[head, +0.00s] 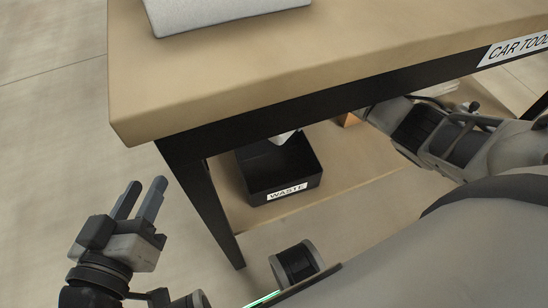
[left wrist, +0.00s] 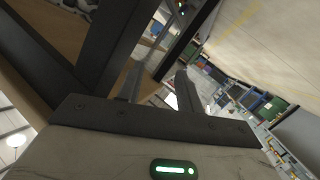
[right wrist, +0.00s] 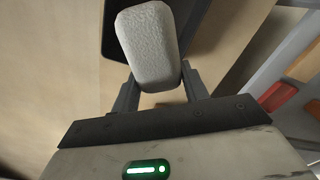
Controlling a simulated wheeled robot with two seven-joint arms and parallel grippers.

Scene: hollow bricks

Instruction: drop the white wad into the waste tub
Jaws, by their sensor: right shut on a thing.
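The white wad (right wrist: 150,45) is a pale, rough-surfaced rounded block, held between the fingers of my right gripper (right wrist: 160,82) in the right wrist view. In the head view only a small white tip of the wad (head: 284,138) shows below the table edge, over the back part of the waste tub. The black open waste tub (head: 262,174) has a WASTE label and sits on the lower shelf. It also shows as a dark shape behind the wad in the right wrist view (right wrist: 197,28). My left gripper (head: 146,192) is open and empty, left of the table leg.
The tabletop (head: 230,50) overhangs the shelf and hides my right gripper in the head view. A black table leg (head: 210,205) stands left of the tub. A grey object (head: 215,12) lies on top.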

